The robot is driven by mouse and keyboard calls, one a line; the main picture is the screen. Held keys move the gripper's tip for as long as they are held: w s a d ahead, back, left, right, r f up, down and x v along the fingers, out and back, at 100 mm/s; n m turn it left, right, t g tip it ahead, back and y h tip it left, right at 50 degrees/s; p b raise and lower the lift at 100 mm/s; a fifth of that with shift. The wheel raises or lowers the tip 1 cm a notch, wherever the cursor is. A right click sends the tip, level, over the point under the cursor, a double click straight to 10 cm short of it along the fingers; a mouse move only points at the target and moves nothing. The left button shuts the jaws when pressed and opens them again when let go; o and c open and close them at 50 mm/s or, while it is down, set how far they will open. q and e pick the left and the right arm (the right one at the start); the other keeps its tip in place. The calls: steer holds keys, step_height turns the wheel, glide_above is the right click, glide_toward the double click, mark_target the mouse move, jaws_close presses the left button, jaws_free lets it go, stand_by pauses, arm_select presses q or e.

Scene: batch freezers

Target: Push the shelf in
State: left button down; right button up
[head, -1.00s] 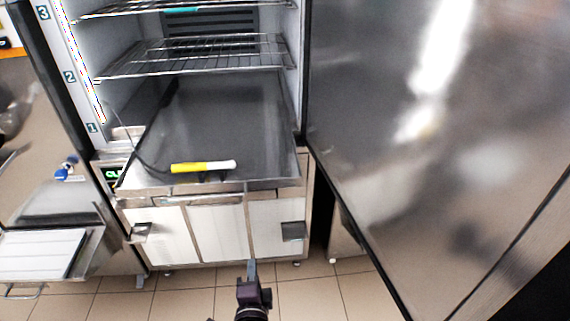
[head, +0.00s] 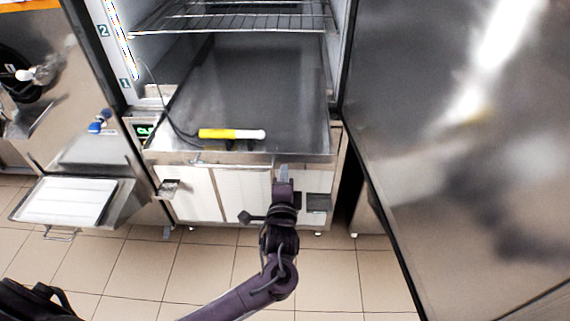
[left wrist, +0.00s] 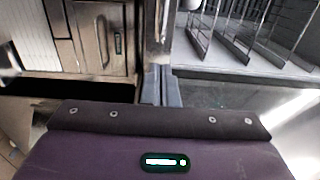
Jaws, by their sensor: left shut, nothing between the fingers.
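The shelf (head: 262,92) is a flat dark metal sheet at the bottom of the open freezer. Its front edge sticks out over the white cabinet doors. A yellow and white probe (head: 232,134) with a dark cable lies on it near the front left. My left gripper (head: 283,172) is shut and empty, pointing at the shelf's front edge, right of centre. Its fingers also show in the left wrist view (left wrist: 161,86), close to the metal edge; I cannot tell whether they touch it. My right gripper is not in view.
The open freezer door (head: 450,150) stands on the right. A wire rack (head: 235,17) is above the shelf. At the left, a pulled-out white tray (head: 68,201) juts from another unit. The tiled floor in front is clear.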

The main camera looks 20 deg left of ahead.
mark_target(284, 157)
arm_select(q)
steer(key=x, duration=0.2)
steer(key=shift+w+a, duration=0.1)
steer(key=shift+w, duration=0.2)
steer(key=shift+w+a, duration=0.15)
steer(key=shift+w, duration=0.2)
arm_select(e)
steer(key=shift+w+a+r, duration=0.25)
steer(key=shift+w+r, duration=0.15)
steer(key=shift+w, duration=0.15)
arm_select(q)
steer(key=shift+s, duration=0.1)
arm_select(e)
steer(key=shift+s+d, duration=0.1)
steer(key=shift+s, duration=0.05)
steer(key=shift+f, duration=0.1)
